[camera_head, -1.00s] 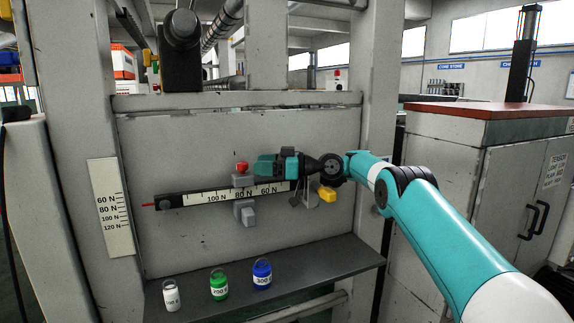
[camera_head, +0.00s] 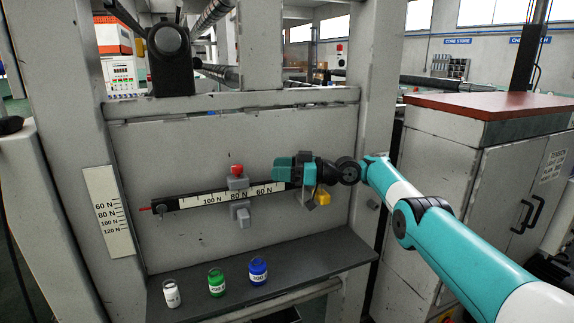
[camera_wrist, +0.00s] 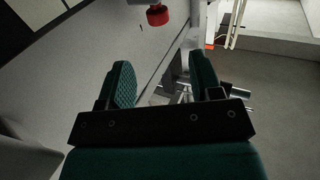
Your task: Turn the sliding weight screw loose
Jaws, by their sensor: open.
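The red screw knob (camera_head: 237,170) sits on top of the grey sliding weight (camera_head: 238,184), which straddles the black beam (camera_head: 172,204) near the 80 N mark. The weight's lower part (camera_head: 240,213) hangs below the beam. My gripper (camera_head: 276,168) is to the right of the knob, at about its height, apart from it and in front of the beam's right part. In the wrist view my gripper (camera_wrist: 162,75) is open with nothing between its teal fingers. The red knob (camera_wrist: 158,15) shows there beyond the fingertips, at the top edge.
A shelf (camera_head: 320,252) below the beam holds a white jar (camera_head: 171,294), a green jar (camera_head: 216,284) and a blue jar (camera_head: 258,272). A grey panel (camera_head: 190,150) stands close behind the beam. A yellow block (camera_head: 322,197) is below my wrist.

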